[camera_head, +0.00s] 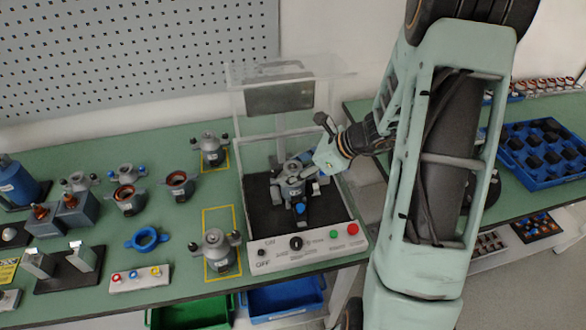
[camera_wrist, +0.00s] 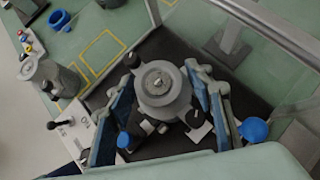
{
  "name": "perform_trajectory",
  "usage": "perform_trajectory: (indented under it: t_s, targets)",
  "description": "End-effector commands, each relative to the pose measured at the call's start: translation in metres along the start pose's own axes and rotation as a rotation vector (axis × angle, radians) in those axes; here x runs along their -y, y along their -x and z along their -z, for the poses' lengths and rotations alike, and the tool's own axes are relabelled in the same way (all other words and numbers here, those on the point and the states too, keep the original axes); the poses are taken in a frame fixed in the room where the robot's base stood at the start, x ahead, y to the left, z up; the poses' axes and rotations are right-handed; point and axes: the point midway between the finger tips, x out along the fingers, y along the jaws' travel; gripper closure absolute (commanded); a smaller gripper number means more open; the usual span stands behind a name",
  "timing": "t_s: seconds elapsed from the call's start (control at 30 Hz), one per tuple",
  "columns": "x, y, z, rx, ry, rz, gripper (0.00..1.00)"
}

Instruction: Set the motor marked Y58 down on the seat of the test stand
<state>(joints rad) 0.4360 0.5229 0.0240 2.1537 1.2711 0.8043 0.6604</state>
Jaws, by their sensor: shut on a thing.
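A grey motor (camera_head: 290,185) with a round top is inside the test stand (camera_head: 318,245), over its black floor. In the wrist view the motor (camera_wrist: 164,92) stands between the two fingers of my gripper (camera_wrist: 168,100), which is shut on it. In the head view my gripper (camera_head: 307,180) reaches in from the right. The motor looks upright. Its underside and the seat are hidden, so I cannot tell whether it touches the seat. No Y58 marking is readable.
A clear guard (camera_head: 335,95) and a dark screen (camera_head: 280,96) rise at the stand's back. Similar grey motors stand in yellow frames left of it, one at the back (camera_head: 211,150), one in front (camera_head: 217,250). A blue ring (camera_head: 146,239) and more parts lie farther left.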

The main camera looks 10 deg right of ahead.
Motion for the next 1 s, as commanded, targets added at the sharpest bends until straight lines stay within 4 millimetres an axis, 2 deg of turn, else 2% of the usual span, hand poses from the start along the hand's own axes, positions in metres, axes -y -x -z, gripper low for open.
perform_trajectory:
  t_s: [0.27, 0.3, 0.43, 0.77, 0.97, 1.0]
  targets:
    - [0.001, -0.003, 0.002, 0.003, 0.001, 0.001, 1.00]
    - [0.000, -0.004, 0.004, 0.000, 0.000, 0.000, 0.50]
    - [0.000, -0.004, 0.004, 0.000, 0.000, 0.000, 0.36]
    - [0.000, -0.003, 0.003, 0.000, 0.000, 0.000, 0.35]
    - [0.000, 0.009, -0.009, 0.000, 0.000, 0.000, 0.35]
    - [0.002, 0.016, -0.006, -0.001, 0.001, 0.006, 0.35]
